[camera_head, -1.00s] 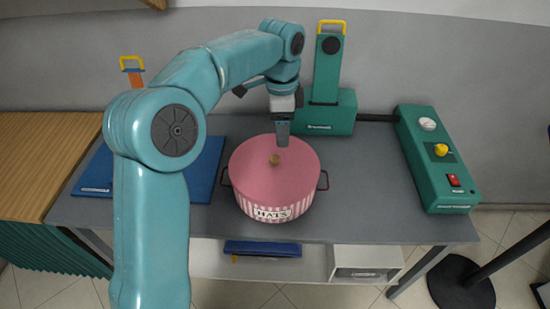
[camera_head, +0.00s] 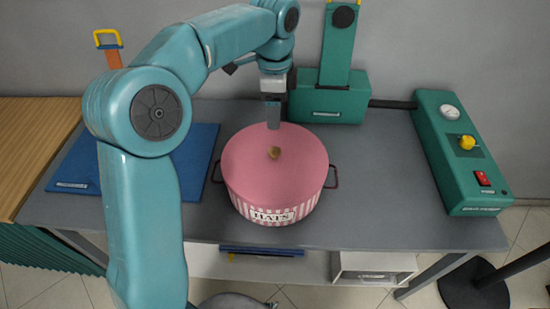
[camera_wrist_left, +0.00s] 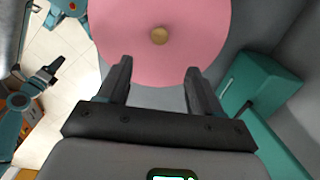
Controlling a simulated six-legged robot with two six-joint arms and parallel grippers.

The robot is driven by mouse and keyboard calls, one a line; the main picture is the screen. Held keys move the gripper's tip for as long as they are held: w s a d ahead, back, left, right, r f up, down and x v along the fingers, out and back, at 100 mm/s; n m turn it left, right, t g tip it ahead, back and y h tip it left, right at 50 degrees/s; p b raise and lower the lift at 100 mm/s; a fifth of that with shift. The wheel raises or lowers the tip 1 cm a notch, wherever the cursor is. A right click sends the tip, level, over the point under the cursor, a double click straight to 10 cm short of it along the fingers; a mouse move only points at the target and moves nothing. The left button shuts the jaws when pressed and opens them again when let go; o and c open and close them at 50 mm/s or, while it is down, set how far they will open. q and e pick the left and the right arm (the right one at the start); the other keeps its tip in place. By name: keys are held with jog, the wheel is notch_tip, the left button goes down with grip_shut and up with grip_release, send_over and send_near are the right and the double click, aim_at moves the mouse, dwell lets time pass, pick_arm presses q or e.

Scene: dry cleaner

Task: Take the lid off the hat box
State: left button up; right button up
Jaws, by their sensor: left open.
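The round hat box (camera_head: 290,202) stands on the grey table, striped pink and white with a HATS label and dark side handles. Its pink lid (camera_head: 255,158) is on top, with a small brass knob (camera_head: 274,153) at the centre. My left gripper (camera_head: 273,122) points down at the lid's far edge, behind the knob. In the left wrist view the open, empty fingers (camera_wrist_left: 157,80) reach toward the lid (camera_wrist_left: 185,60), with the knob (camera_wrist_left: 159,35) beyond their tips. Whether a fingertip touches the lid I cannot tell.
A green press (camera_head: 330,95) stands behind the box. A green control unit (camera_head: 458,155) with a gauge, yellow knob and red switch is at right. A blue mat (camera_head: 196,165) lies at left, partly behind my arm. The table between box and control unit is clear.

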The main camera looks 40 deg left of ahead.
pick_arm(q)
send_over(275, 150)
jog(key=f, duration=0.6)
jog(key=shift+w+a+f, duration=0.15)
jog(key=shift+a+f, duration=0.15)
jog(key=shift+s+d+f, duration=0.25)
jog(key=shift+f, duration=0.2)
jog(key=shift+s+f, duration=0.1)
jog(key=shift+f, duration=0.25)
notch_tip(275, 150, down, 4)
jog(key=shift+f, duration=0.35)
jog(key=c, duration=1.2)
